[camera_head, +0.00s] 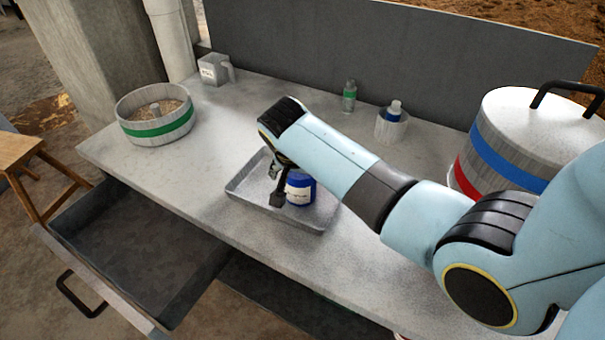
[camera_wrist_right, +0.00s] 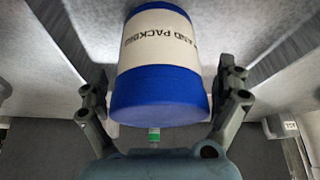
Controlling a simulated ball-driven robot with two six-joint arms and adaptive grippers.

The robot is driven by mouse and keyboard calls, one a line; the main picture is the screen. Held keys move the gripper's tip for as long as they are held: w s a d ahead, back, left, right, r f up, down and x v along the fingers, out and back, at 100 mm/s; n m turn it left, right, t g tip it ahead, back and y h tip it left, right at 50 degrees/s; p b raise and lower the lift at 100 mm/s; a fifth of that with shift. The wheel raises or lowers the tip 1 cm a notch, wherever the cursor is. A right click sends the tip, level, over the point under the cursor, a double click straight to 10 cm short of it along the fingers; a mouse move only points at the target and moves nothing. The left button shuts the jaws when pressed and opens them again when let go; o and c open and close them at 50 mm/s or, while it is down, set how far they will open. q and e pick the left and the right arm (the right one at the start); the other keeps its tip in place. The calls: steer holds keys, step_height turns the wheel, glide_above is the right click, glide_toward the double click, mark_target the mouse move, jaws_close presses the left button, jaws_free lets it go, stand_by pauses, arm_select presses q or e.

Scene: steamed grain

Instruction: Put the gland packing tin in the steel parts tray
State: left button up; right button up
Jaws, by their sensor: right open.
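The gland packing tin (camera_head: 300,187) is a blue cylinder with a white label. In the head view it stands in the steel parts tray (camera_head: 238,189), near the tray's right part, partly covered by my right arm. In the wrist view the tin (camera_wrist_right: 158,95) fills the middle, with part of its label readable. My right gripper (camera_head: 276,186) is at the tin and open. In the wrist view its fingers (camera_wrist_right: 162,92) stand on both sides of the tin, with a gap visible on each side. My left gripper is in neither view.
A round bin with a green band (camera_head: 157,128) stands at the left of the counter. An open drawer (camera_head: 140,250) juts out in front. A large lidded pot (camera_head: 520,130) stands right.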

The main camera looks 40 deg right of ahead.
steer(key=shift+r, duration=0.15)
steer(key=p+v, duration=0.1)
steer(key=v, duration=1.1)
